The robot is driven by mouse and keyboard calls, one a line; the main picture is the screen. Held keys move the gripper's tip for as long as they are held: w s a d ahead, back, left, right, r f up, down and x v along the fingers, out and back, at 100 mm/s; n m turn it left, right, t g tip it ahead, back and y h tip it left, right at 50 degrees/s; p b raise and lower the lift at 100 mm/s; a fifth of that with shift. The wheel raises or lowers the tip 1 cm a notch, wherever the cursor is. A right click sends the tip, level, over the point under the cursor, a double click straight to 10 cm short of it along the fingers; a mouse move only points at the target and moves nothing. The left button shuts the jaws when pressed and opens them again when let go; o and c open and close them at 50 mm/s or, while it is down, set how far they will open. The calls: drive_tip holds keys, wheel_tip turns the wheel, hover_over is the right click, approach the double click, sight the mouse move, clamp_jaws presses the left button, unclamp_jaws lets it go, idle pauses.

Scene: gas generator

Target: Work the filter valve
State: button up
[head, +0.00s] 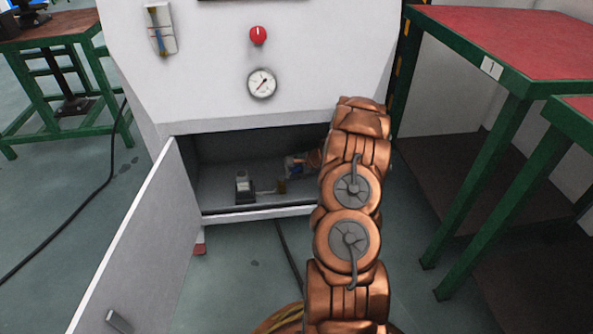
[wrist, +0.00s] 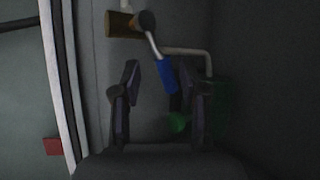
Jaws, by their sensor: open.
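The filter valve is inside the open lower compartment of the white cabinet. In the wrist view its brass body (wrist: 122,25) is at the top, and its lever with a blue grip (wrist: 166,74) slants down to the right. My gripper (wrist: 160,72) is open, its two dark fingers on either side of the blue grip's lower part. The grip lies closer to the right finger; I cannot tell whether they touch. In the head view my arm reaches into the compartment, and a small patch of blue (head: 297,166) shows by its end. The arm hides the compartment's right part.
The cabinet door (head: 135,245) stands open at the left. A pale pipe (wrist: 190,51) runs beside the valve, and a dim green part (wrist: 178,122) sits between the finger bases. A small device (head: 244,187) stands on the compartment floor. Green-framed tables (head: 500,75) stand at the right.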

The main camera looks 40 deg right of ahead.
drive_tip(key=shift+r, duration=0.15)
drive_tip(key=v, duration=1.1)
drive_tip(key=shift+s+r, duration=0.2)
drive_tip(key=shift+s, duration=0.15)
drive_tip(key=shift+d, duration=0.1)
